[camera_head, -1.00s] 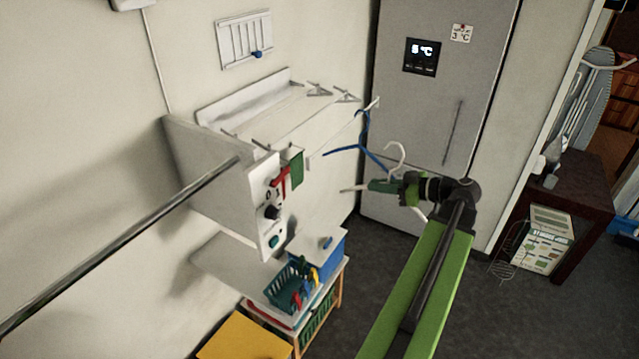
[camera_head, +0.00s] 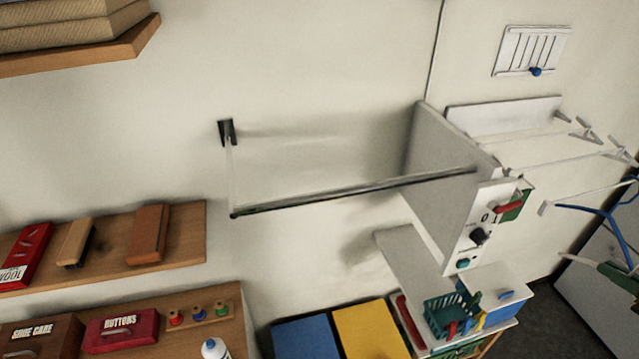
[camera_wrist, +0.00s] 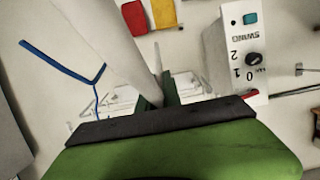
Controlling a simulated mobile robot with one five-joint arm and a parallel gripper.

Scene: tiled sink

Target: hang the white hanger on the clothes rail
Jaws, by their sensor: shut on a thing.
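The clothes rail (camera_head: 350,193) is a thin dark bar in the head view, running from a wall bracket (camera_head: 227,133) to the side of a white panel box. My gripper (camera_head: 612,272) is at the right edge of the head view, well right of the rail and mostly cut off. A short white end of the white hanger (camera_head: 575,259) sticks out left of it. In the wrist view my gripper (camera_wrist: 157,101) is shut on the white hanger (camera_wrist: 105,50), whose pale arm crosses close to the camera. Its hook is not clearly visible.
A blue hanger (camera_head: 603,211) hangs beside my gripper, also in the wrist view (camera_wrist: 65,65). The control box (camera_head: 484,230) and drying rack arms (camera_head: 570,155) stand between gripper and rail. Below are a teal basket (camera_head: 450,312) and coloured boxes. Wall around the rail is clear.

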